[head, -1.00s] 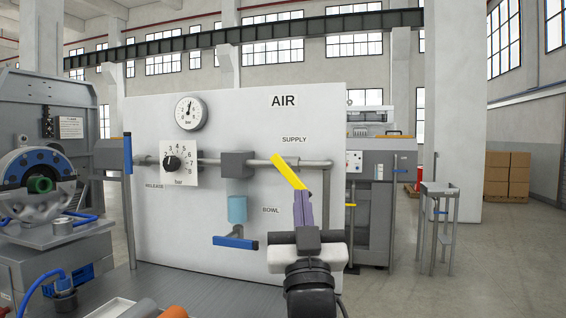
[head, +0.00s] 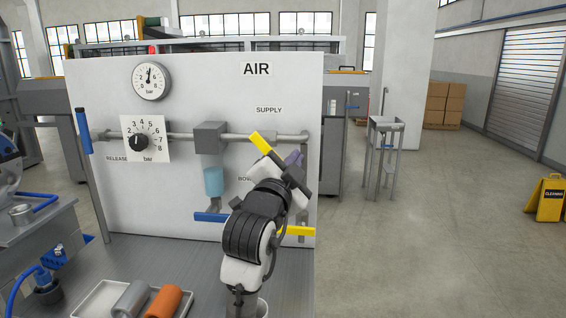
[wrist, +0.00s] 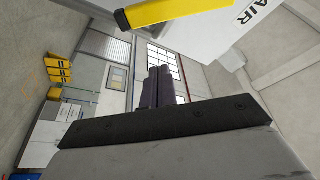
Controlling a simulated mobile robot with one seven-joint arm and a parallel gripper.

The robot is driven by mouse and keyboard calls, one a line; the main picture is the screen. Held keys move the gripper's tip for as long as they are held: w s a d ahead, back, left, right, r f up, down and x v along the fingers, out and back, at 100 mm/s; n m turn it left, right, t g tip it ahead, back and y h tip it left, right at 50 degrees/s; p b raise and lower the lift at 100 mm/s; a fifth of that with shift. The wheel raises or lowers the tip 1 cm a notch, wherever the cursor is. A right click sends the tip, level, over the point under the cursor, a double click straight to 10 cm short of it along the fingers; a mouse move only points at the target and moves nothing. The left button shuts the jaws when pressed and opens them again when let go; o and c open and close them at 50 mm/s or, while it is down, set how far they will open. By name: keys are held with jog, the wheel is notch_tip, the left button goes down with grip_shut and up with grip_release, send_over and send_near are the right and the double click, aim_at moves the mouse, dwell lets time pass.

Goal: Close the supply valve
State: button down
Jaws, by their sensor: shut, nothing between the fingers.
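The yellow supply valve handle (head: 261,143) is on the grey pipe below the SUPPLY label. It slants down to the right, and its lower part is hidden behind my arm. My gripper (head: 295,159) is just right of the handle, its purple fingers together with nothing between them. In the wrist view the handle (wrist: 165,10) crosses the top edge, and my shut fingers (wrist: 161,84) stand apart from it in the picture. I cannot tell whether any other part of the gripper touches the handle.
The AIR panel (head: 92,80) carries a gauge (head: 149,81), a bar dial (head: 139,141), a blue lever (head: 84,131) at left and a blue bowl handle (head: 211,217). A second yellow handle (head: 296,231) is low at right. A tray (head: 95,299) stands in front.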

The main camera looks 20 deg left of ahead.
jog(key=shift+w+a+f+p, duration=0.45)
jog(key=shift+w+a+p, duration=0.15)
jog(key=shift+w+a, duration=0.15)
jog(key=shift+w+a+f+p, duration=0.45)
jog(key=shift+w+a+p, duration=0.1)
jog(key=shift+w+a, duration=0.2)
jog(key=shift+f, duration=0.1)
jog(key=shift+b, duration=0.35)
jog(key=shift+m, duration=0.3)
